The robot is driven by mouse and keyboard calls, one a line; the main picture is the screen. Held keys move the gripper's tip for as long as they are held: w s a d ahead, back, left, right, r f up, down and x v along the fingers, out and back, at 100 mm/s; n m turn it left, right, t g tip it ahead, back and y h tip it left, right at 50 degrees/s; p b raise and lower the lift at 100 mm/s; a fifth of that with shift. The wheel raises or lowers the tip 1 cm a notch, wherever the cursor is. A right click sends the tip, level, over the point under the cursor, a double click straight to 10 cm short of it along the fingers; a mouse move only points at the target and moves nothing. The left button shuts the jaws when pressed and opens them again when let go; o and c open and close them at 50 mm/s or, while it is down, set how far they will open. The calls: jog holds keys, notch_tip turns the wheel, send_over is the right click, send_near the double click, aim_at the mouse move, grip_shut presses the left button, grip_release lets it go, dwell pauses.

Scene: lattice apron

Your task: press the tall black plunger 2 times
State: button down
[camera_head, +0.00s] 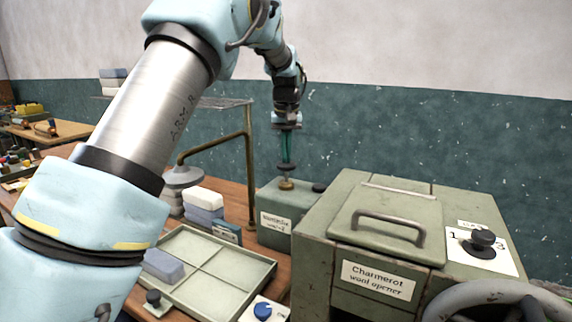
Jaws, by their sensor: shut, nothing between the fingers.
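The tall black plunger (287,167) stands upright on a green box (291,213) with a white label, at the back of the bench. It has a dark, flat cap over a brass collar. My gripper (288,160) points straight down right over the cap, with its teal fingers shut and nothing between them. The fingertips are at or just above the cap; I cannot tell whether they touch it. Part of the stem under the cap shows.
A low black knob (319,188) sits beside the plunger. A larger green machine (355,245), labelled "Charmerot wool opener", with a handled lid, stands to the right. A divided tray (222,262) lies in front. A brass post (250,170) rises left of the plunger.

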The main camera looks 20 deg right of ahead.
jog(key=shift+f+b, duration=0.5)
jog(key=shift+f, duration=0.7)
jog(key=shift+r+p, duration=1.75)
jog(key=shift+r, duration=0.3)
jog(key=shift+r, duration=0.1)
jog(key=shift+r+p, duration=0.85)
jog(key=shift+r, duration=1.6)
